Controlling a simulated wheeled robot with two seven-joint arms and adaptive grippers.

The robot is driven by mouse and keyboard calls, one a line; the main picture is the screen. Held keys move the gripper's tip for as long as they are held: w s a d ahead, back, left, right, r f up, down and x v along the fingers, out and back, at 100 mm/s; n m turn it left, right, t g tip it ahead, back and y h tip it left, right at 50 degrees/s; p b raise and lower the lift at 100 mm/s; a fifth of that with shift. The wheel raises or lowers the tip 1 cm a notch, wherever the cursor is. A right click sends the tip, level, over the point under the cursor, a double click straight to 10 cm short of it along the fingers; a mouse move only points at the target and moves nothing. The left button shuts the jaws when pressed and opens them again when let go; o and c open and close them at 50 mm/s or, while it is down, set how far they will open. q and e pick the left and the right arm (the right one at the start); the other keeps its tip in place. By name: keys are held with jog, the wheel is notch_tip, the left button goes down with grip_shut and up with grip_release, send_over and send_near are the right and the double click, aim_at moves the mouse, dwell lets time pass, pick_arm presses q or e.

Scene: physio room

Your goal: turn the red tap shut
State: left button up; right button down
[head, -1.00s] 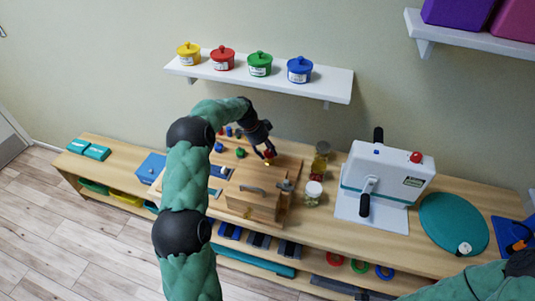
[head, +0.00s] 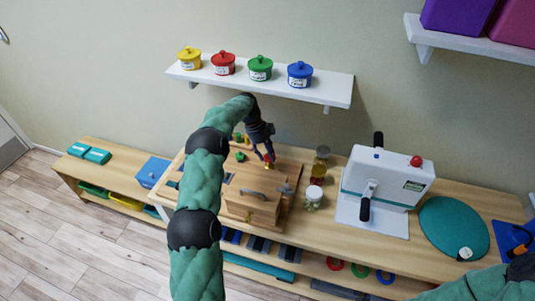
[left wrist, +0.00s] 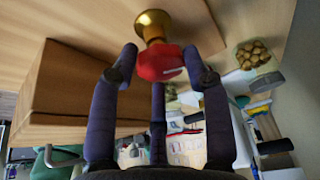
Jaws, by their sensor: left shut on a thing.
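The red tap (left wrist: 160,63) is a faceted red knob on a round brass base (left wrist: 153,22), fixed to a pale wooden board. My left gripper (left wrist: 160,68) has its dark fingers around the red knob in the left wrist view and is shut on it. In the head view my left gripper (head: 268,161) reaches down to the board behind the wooden box, and its fingers hide most of the tap. My right gripper is not in view; only part of my right arm shows at the lower right.
The wooden box (head: 248,207) with a grey handle stands close in front of the tap. Glass jars (head: 314,194) stand to its right, then a white cranked device (head: 390,180). A shelf (head: 330,93) with several coloured pots hangs behind.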

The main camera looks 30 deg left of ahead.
pick_arm(q)
jog(key=shift+s+a+f, duration=0.1)
jog(key=shift+f, duration=0.15)
jog(key=o, duration=1.1)
jog(key=shift+c, duration=0.2)
jog(key=shift+o, duration=0.2)
jog(key=shift+a, duration=0.1)
jog(key=shift+r, duration=0.15)
jog(key=shift+n, duration=0.3)
